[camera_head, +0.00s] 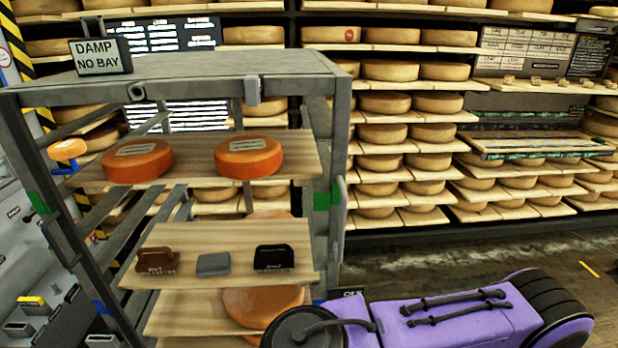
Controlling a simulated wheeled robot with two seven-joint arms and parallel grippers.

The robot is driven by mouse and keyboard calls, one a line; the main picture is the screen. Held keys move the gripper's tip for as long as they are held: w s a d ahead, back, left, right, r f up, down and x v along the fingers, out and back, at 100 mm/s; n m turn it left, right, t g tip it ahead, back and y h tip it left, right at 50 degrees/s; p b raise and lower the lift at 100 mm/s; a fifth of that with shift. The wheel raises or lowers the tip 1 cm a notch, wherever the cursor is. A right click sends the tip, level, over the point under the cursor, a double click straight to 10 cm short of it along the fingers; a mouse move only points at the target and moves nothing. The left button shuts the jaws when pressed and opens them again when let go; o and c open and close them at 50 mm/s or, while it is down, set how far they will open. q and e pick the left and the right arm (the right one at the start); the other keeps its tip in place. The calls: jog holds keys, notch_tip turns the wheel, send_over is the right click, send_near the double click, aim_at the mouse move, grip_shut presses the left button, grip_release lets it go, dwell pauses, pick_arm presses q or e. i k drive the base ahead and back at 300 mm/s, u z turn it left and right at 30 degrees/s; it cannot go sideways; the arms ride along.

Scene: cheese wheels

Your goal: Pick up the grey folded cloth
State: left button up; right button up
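The grey folded cloth (213,264) looks like a small flat grey block. It lies on a wooden board (205,240) in the grey metal rack at the left. A brown brush-like item (157,261) is on its left and a black one (274,258) on its right, both with small gaps to the cloth. Nothing covers the cloth. Neither of my grippers shows in the head view.
The rack's metal top (200,68) and the board above, with two orange cheese wheels (138,161) (248,157), are over the cloth. Another cheese (262,304) is below. Purple and black robot parts fill the lower right. Cheese shelves line the back wall.

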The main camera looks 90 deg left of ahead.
aim_at(216, 263)
jog(key=u, duration=3.5)
